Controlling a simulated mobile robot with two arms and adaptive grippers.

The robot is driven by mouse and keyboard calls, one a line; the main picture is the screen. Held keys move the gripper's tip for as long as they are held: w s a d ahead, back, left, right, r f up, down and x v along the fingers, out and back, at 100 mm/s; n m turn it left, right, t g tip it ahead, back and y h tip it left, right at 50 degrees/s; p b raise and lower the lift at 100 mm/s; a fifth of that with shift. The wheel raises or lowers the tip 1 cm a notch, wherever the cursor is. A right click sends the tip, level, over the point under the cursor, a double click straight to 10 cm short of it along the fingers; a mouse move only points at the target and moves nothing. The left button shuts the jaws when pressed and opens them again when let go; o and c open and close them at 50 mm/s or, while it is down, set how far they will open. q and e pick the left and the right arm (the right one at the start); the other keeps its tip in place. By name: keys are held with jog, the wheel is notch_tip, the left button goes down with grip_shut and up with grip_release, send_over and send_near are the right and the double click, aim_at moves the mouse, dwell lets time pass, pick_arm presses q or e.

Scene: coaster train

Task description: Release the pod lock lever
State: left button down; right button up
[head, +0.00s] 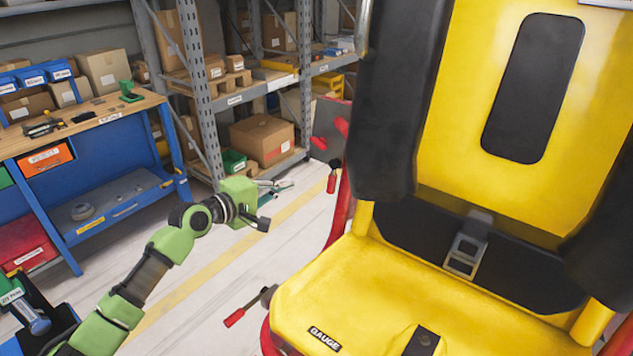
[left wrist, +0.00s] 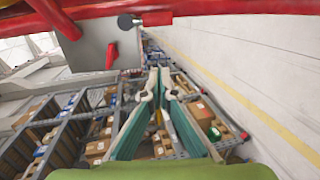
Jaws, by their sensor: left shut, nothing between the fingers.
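My left gripper (head: 283,186) reaches in from the left, shut and empty, over the floor beside the yellow pod seat (head: 350,285). Two red-handled levers show in the head view: one low at the seat's near left side (head: 235,317), and one hanging by a grey plate (head: 331,180), right of my fingertips and apart from them. I cannot tell which is the pod lock lever. In the left wrist view, my closed fingertips (left wrist: 157,82) point past a grey plate (left wrist: 100,48) with a small red handle (left wrist: 111,55); another red handle (left wrist: 152,20) lies above. My right gripper is out of view.
Black padded restraints (head: 395,110) and a buckle (head: 465,250) belong to the seat. Red tubing (head: 340,215) runs along its left side. A blue workbench (head: 115,160) and shelves with boxes (head: 260,138) stand behind. The floor around my left gripper is clear.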

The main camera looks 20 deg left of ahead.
aim_at(332, 180)
pick_arm(q)
jog(key=w+d+f+p, duration=0.1)
jog(key=w+d+p, duration=0.2)
jog(key=w+d, duration=0.2)
jog(key=shift+w+d+f, duration=0.3)
jog(key=shift+w+d, duration=0.1)
jog(key=shift+d, duration=0.45)
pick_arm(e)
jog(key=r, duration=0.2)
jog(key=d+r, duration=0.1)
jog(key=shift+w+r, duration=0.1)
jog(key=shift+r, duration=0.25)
pick_arm(q)
jog(key=shift+w+d+f, duration=0.1)
jog(key=shift+f, duration=0.05)
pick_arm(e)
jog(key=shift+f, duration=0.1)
pick_arm(q)
jog(key=shift+s+d+n, duration=0.1)
jog(key=shift+s+n, duration=0.1)
jog(key=shift+n, duration=0.2)
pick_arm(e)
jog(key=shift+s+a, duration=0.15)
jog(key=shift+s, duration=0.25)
